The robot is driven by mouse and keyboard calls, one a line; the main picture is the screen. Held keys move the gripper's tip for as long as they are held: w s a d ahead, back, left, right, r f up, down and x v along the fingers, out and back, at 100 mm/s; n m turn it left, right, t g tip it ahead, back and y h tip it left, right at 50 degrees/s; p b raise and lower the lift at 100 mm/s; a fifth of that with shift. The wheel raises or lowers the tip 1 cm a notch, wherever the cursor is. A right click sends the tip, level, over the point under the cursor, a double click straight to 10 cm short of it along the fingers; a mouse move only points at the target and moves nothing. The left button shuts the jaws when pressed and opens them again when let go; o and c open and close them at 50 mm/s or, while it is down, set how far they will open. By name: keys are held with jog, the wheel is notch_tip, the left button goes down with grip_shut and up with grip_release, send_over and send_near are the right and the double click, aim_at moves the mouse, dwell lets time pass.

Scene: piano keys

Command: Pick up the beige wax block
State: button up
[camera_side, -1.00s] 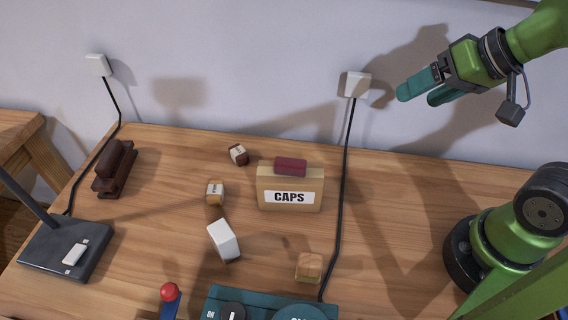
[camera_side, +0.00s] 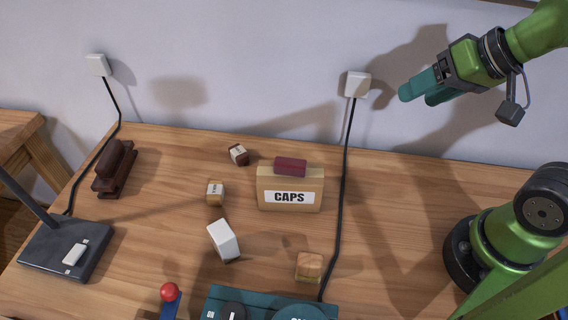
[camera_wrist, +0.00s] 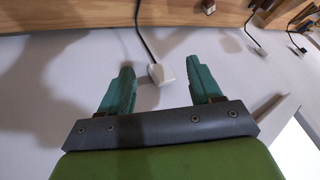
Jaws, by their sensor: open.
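A small tan, beige-looking block (camera_side: 309,266) sits on the desk near the front, below the CAPS box; I take it to be the wax block, though I cannot tell its material. A white block (camera_side: 223,240) stands to its left. My gripper (camera_side: 418,96) is high at the upper right, in front of the wall, far from the blocks. In the wrist view my gripper (camera_wrist: 160,68) has its two teal fingers apart, with nothing held between them. The tan block cannot be made out in the wrist view.
The CAPS box (camera_side: 290,187) has a maroon block (camera_side: 290,166) on top. Two small lettered cubes (camera_side: 215,193) (camera_side: 238,155) lie left. A teal device (camera_side: 265,303) is at the front edge.

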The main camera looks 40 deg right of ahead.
jog(key=m+g+h, duration=0.2)
jog(key=m+g, duration=0.1)
jog(key=g, duration=0.4)
send_over(214, 191)
jog(key=d, duration=0.1)
notch_tip(214, 191, down, 6)
jog(key=f, duration=1.1)
jog(key=shift+w+d, duration=0.15)
jog(key=shift+w, duration=0.05)
jog(key=shift+f, duration=0.55)
jog(key=f, duration=0.2)
jog(key=a+f, duration=0.1)
jog(key=f, duration=0.1)
jog(key=shift+s+a+f, duration=0.1)
jog(key=shift+s+a, duration=0.05)
jog(key=shift+s, duration=0.05)
jog(key=shift+f, duration=0.55)
jog(key=c, duration=1.1)
